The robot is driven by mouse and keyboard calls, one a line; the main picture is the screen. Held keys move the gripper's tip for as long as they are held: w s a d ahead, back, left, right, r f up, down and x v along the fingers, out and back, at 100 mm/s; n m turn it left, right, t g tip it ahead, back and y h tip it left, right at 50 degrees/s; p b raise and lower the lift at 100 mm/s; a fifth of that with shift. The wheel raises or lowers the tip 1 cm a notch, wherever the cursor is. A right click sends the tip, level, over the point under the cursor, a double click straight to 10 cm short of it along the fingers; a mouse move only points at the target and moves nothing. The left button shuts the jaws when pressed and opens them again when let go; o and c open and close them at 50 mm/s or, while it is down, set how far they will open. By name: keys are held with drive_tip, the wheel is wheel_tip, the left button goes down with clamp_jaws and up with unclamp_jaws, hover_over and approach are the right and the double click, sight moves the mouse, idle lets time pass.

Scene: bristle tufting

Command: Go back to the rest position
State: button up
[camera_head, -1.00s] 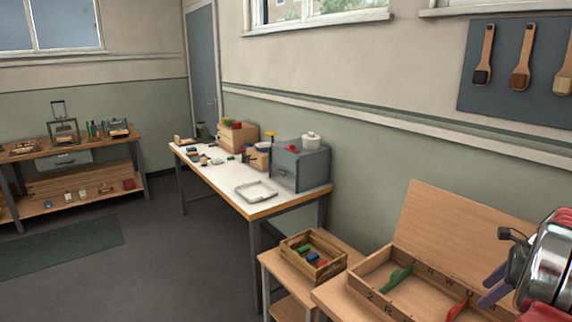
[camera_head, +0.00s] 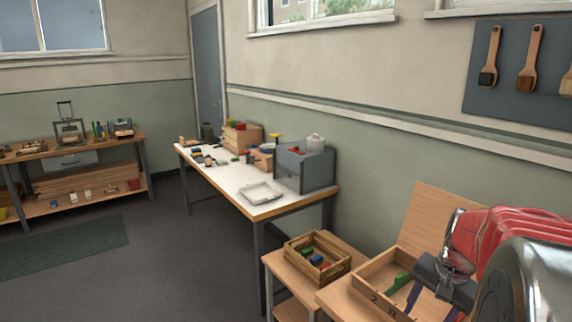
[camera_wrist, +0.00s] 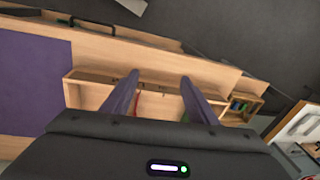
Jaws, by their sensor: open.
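My gripper (camera_head: 430,305) is open, with its two purple fingers apart and pointing down over the wooden sorting box with letters (camera_head: 372,271) at the lower right. In the wrist view the fingers of my gripper (camera_wrist: 159,77) stand apart over the same box (camera_wrist: 90,92), with nothing held between them. A green piece (camera_head: 398,283) lies in the box, left of my gripper. A bit of red (camera_wrist: 136,104) shows beside the left finger in the wrist view. My red and silver arm hides the right part of the box.
A small crate (camera_head: 296,262) with colored pieces stands left of the box. Beyond it is a white-topped bench (camera_head: 232,185) with a tray (camera_head: 262,191) and a grey cabinet (camera_head: 318,172). Brushes hang on a wall board (camera_head: 510,90).

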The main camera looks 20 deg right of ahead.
drive_tip(key=s+a+r+n+t, duration=0.2)
drive_tip(key=a+n, duration=0.4)
drive_tip(key=a, duration=0.9)
drive_tip(key=s+a+r+n+t, duration=0.1)
drive_tip(key=s+a+r+n, duration=0.3)
drive_tip(key=a, duration=1)
drive_tip(key=n, duration=0.3)
drive_tip(key=shift+a+r+t, duration=0.35)
drive_tip(key=shift+r+t, duration=0.05)
drive_tip(key=shift+s, duration=0.1)
drive_tip(key=shift+c, duration=0.5)
